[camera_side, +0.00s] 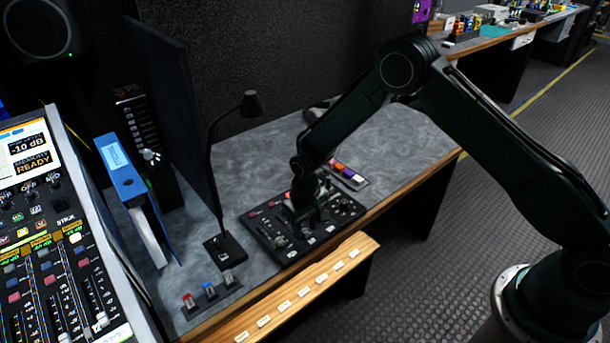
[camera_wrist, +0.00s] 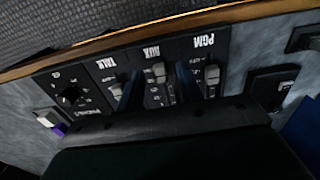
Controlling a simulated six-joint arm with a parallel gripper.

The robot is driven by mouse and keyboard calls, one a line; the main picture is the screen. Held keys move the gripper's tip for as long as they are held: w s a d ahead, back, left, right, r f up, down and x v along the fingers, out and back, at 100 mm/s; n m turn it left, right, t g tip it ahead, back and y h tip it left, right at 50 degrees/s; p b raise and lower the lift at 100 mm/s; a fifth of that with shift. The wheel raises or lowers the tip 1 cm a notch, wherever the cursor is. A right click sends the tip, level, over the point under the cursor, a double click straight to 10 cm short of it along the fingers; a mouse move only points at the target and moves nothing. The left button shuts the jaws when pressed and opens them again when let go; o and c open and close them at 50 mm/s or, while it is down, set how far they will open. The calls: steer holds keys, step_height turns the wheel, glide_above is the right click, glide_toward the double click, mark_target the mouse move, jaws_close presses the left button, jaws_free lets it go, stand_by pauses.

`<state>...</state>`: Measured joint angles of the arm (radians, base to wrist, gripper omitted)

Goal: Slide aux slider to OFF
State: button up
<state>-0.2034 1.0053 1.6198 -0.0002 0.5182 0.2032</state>
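My gripper (camera_wrist: 158,86) is open, with one dark finger on each side of the aux column. The knob shows in the gap, with no clear contact. In the side view, my gripper (camera_side: 304,216) points down over the panel (camera_side: 283,251) and hides the aux slider. The small position marks are too blurred to read.
The TALK slider (camera_wrist: 117,91) and PGM slider (camera_wrist: 212,76) flank the aux column closely. A rotary knob (camera_wrist: 70,96) is farther left. A gooseneck lamp (camera_side: 223,248) stands left of the panel. A wooden ledge (camera_side: 318,283) runs along the desk's front edge.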

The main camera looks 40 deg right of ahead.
step_height(320, 180, up, 13)
stand_by(0.6)
steer(key=shift+r, duration=0.1)
step_height(320, 180, up, 11)
steer(key=t, duration=0.1)
glide_above(305, 232)
steer(key=s+d, duration=0.3)
steer(key=s, duration=0.2)
steer(key=s+d+r+t, duration=0.2)
steer(key=s+d+r, duration=0.1)
steer(key=s+r, duration=0.55)
steer(key=s+d+r+t, duration=0.1)
steer(key=s+d+r, duration=0.1)
steer(key=s, duration=0.7)
steer(key=s+d+r+t, duration=0.1)
steer(key=s+d+r, duration=0.1)
steer(key=s, duration=0.7)
steer(key=shift+s+d+r+t, duration=0.15)
steer(key=shift+t, duration=0.15)
